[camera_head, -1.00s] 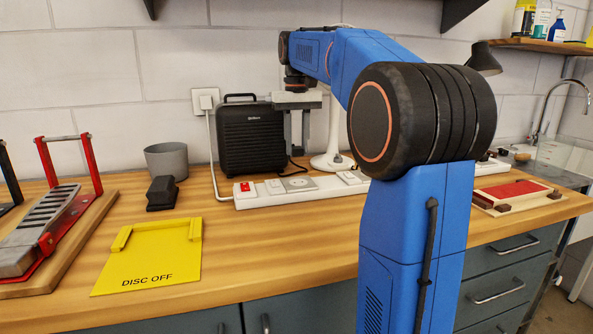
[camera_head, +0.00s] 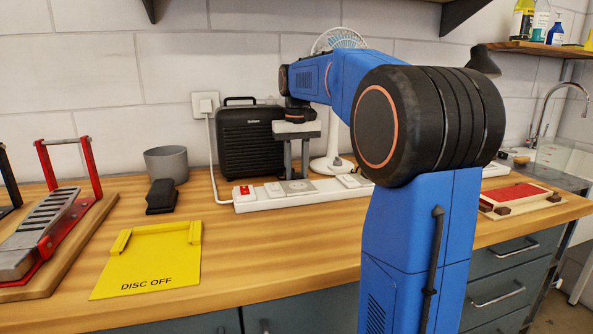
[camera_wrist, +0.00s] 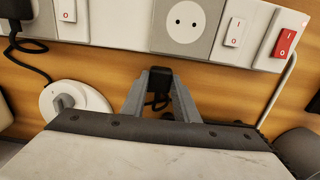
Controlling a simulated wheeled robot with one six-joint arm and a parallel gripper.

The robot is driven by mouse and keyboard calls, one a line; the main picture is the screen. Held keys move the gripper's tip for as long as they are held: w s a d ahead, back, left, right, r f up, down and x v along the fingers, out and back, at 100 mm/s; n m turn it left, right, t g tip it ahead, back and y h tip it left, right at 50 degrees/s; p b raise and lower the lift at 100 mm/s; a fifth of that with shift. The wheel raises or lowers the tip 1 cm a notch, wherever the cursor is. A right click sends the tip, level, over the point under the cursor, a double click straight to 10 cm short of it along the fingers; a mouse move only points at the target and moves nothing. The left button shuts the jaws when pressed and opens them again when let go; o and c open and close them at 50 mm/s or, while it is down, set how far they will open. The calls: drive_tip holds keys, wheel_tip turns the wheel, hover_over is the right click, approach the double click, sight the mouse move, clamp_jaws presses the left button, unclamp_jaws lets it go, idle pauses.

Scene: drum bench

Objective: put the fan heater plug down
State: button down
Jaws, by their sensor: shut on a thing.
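The fan heater plug (camera_wrist: 160,78) is black with a dark cord and sits between the two fingers of my gripper (camera_wrist: 161,73) in the wrist view. My gripper (camera_head: 296,170) is shut on it, pointing down behind the white power strip (camera_head: 262,200). The plug is out of its socket, beside the strip's long edge. An empty round socket (camera_wrist: 185,24) shows just across from it. I cannot tell whether the plug touches the bench. The black heater (camera_head: 248,145) with a top handle stands to the left and behind my gripper.
Another black plug (camera_wrist: 16,28) sits on the strip. The white fan base (camera_wrist: 76,100) stands close by. A grey cup (camera_head: 166,165), a black block (camera_head: 161,197) and a yellow DISC OFF plate (camera_head: 152,265) are on the left. The wooden bench (camera_head: 270,250) is clear in front of the strip.

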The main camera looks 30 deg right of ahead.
sight(297, 174)
drive_tip(key=shift+f, duration=0.55)
drive_tip(key=c, duration=1.4)
unclamp_jaws()
wheel_tip(297, 174, up, 13)
drive_tip(key=shift+r, duration=0.1)
